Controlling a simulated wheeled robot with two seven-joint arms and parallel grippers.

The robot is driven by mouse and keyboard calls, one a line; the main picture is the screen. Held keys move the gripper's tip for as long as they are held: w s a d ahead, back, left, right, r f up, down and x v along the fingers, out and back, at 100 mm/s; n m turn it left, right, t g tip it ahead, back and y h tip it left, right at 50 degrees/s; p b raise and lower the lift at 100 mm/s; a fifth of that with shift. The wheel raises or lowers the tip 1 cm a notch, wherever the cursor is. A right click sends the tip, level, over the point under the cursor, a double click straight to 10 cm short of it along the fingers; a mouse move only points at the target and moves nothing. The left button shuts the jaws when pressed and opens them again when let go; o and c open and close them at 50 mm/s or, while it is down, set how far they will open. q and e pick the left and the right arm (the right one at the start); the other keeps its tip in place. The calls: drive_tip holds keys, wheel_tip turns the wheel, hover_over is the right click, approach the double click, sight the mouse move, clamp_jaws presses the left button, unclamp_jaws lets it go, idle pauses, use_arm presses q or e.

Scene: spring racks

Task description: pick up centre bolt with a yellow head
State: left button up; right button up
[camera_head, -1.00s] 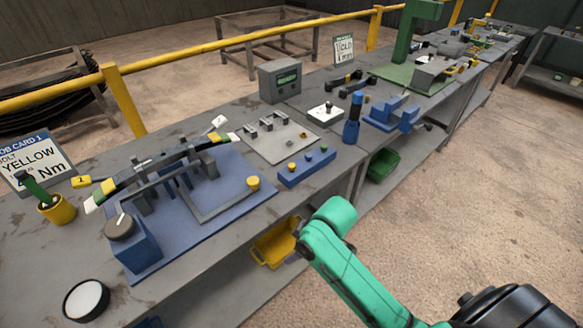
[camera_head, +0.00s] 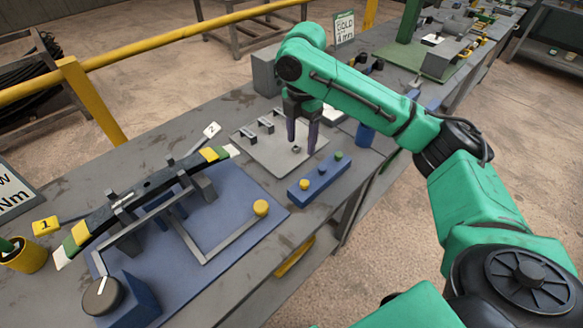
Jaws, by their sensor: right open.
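A blue block (camera_head: 321,178) near the bench's front edge holds a bolt with a yellow head (camera_head: 304,185) at its left end. A blue-headed bolt (camera_head: 322,169) and a green-headed one (camera_head: 338,156) stand beside it in the same block. My right gripper (camera_head: 302,147) points down, open, over the grey plate (camera_head: 270,154) just behind the block. It is apart from the yellow-headed bolt, and I see nothing held between its fingers. My left gripper is out of view.
A blue mat (camera_head: 165,284) at left carries a leaf spring (camera_head: 150,192) in a fixture and a yellow knob (camera_head: 261,207). A dial box (camera_head: 104,298) stands in front. A grey box (camera_head: 266,72) stands behind my right gripper. A yellow rail (camera_head: 160,61) runs behind the bench.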

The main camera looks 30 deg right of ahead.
drive_tip(key=f, duration=0.2)
drive_tip(key=p, duration=0.2)
hover_over(305, 183)
drive_tip(key=s, duration=0.1)
wheel_tip(305, 183, down, 4)
drive_tip(key=f, duration=0.1)
drive_tip(key=w+f, duration=0.1)
drive_tip(key=f, duration=0.2)
drive_tip(key=f+p, duration=0.1)
drive_tip(key=f, duration=0.1)
drive_tip(key=shift+w+f, duration=0.1)
drive_tip(key=shift+w, duration=0.15)
drive_tip(key=shift+s+f, duration=0.1)
drive_tip(key=shift+f, duration=0.25)
drive_tip(key=shift+s, duration=0.15)
drive_tip(key=c, duration=0.4)
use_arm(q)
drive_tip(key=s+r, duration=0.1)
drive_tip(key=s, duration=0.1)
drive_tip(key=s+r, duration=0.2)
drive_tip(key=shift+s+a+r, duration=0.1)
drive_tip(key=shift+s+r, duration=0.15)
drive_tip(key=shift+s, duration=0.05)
use_arm(e)
clamp_jaws()
